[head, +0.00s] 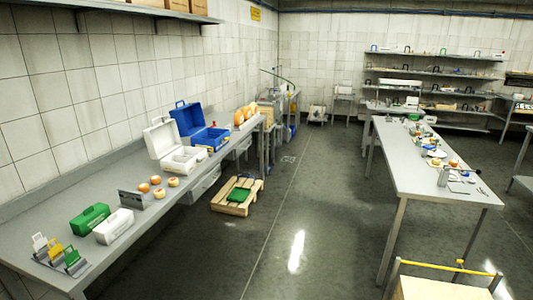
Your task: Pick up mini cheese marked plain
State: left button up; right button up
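Several small round cheeses sit in a cluster on the long grey bench (35,225) at the left. Two are reddish-orange: one cheese (143,187) and one behind it (155,180). Two are paler yellow-orange: a front cheese (160,194) and a right cheese (173,182). Any marks on them are too small to read, so I cannot tell which is plain. A small dark grey upright panel (131,200) stands just left of them. Neither of my grippers is in view.
On the bench, a green box (90,219), a white box (113,227) and small coloured stands (57,251) are nearer; open white (165,140) and blue cases (190,120) are farther. A pallet (238,197) lies on the floor. A cluttered table (400,165) stands right; floor between is mostly clear.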

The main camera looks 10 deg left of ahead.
aim_at(172, 182)
jog(key=i+j+u, duration=0.25)
jog(key=i, duration=0.5)
jog(key=i+l+u, duration=0.1)
jog(key=i+u, duration=0.15)
jog(key=i, duration=0.5)
jog(key=i+l+u, duration=0.1)
jog(key=i+u, duration=0.2)
jog(key=i, duration=0.45)
